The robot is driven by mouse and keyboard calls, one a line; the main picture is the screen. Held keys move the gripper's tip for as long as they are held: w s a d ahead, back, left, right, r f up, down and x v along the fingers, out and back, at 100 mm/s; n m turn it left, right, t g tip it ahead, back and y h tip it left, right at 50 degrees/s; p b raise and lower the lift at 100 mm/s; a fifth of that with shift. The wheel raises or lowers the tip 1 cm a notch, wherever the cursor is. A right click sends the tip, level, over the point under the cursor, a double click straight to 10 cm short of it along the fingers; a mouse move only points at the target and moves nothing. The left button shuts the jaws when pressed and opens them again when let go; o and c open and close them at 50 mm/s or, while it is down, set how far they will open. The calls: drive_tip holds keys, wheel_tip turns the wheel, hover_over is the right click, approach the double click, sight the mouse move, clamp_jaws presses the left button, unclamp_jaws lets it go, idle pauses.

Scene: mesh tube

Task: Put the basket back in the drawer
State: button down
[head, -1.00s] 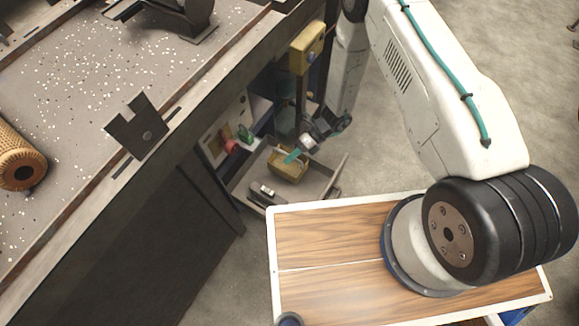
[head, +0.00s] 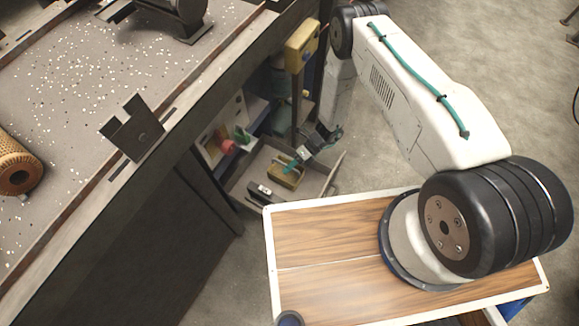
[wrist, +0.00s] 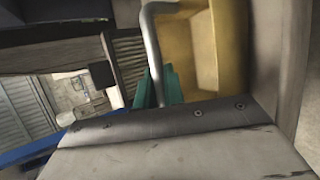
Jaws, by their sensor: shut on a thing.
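The yellow basket (head: 285,179) is inside the open grey drawer (head: 260,163), under my gripper (head: 290,166). In the wrist view the basket (wrist: 198,45) fills the upper right, and its bent metal handle (wrist: 151,45) rises at its left side. The teal fingertips of my gripper (wrist: 160,88) are shut on the handle. I cannot tell whether the basket's underside touches the drawer floor.
A dark item with a pale label (head: 262,191) lies in the drawer's near left part. A red round part (head: 227,147) is behind the drawer. A wood-topped cart (head: 320,235) stands close in front. A yellow box (head: 302,45) on a post is above.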

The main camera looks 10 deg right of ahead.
drive_tip(key=c, duration=1.5)
unclamp_jaws()
